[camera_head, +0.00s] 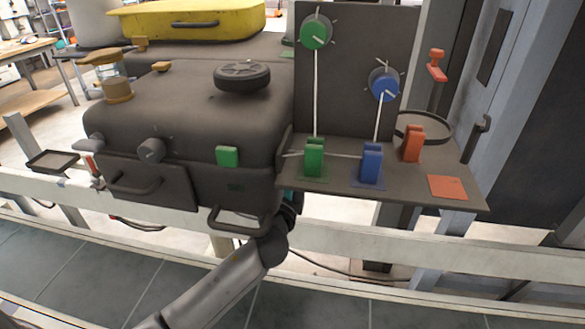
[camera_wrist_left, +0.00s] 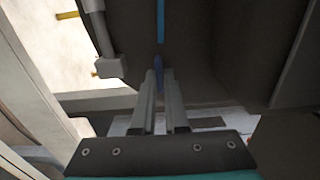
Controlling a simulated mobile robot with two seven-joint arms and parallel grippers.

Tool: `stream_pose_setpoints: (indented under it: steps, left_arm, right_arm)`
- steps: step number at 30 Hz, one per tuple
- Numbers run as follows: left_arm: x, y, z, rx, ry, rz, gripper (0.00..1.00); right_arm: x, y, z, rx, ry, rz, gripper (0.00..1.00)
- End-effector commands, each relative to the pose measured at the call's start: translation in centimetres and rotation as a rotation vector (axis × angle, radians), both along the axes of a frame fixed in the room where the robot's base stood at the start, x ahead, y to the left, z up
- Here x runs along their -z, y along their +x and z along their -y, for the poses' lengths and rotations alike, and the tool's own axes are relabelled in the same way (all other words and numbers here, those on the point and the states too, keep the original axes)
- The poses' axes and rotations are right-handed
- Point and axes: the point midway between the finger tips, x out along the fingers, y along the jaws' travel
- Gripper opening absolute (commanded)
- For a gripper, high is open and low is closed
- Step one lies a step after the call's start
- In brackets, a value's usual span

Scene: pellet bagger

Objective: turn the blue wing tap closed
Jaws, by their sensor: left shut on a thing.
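In the left wrist view my left gripper (camera_wrist_left: 160,82) has its two grey fingers close together on a small blue piece, which I take for the blue wing tap (camera_wrist_left: 158,64). Only a narrow edge of the tap shows between the fingertips, so its turn angle cannot be read. A blue line (camera_wrist_left: 161,20) runs straight up the dark surface beyond it. In the head view my left arm reaches under the dark shelf (camera_head: 408,186), and the fingers and the tap are hidden there. My right gripper is in neither view.
The shelf carries a green block (camera_head: 314,158), a blue block (camera_head: 371,165) and an orange block (camera_head: 413,144). A green dial (camera_head: 316,32) and a blue dial (camera_head: 384,84) sit on the upright panel. A drawer handle (camera_head: 238,228) is close beside my left wrist.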

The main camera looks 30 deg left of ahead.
Motion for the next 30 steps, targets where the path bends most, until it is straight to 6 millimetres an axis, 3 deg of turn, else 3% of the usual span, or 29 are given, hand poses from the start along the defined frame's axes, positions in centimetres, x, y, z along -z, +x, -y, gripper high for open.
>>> stream_pose_setpoints:
  steps: [12, 13, 20, 30]
  left_arm:
    - [-0.17, 0.05, -0.05, 0.000, 0.011, 0.001, 0.00]
    - [-0.17, 0.05, -0.05, 0.000, 0.011, 0.001, 0.14]
    - [-0.09, 0.03, -0.04, 0.000, 0.008, 0.000, 0.40]
    - [0.01, -0.31, 0.08, 0.000, 0.006, -0.002, 0.41]
  right_arm:
    - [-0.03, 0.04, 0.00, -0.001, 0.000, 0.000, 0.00]
    - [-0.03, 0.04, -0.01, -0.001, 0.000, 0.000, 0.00]
    - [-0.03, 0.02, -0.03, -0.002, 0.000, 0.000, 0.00]
    - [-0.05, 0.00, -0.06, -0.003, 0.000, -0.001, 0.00]
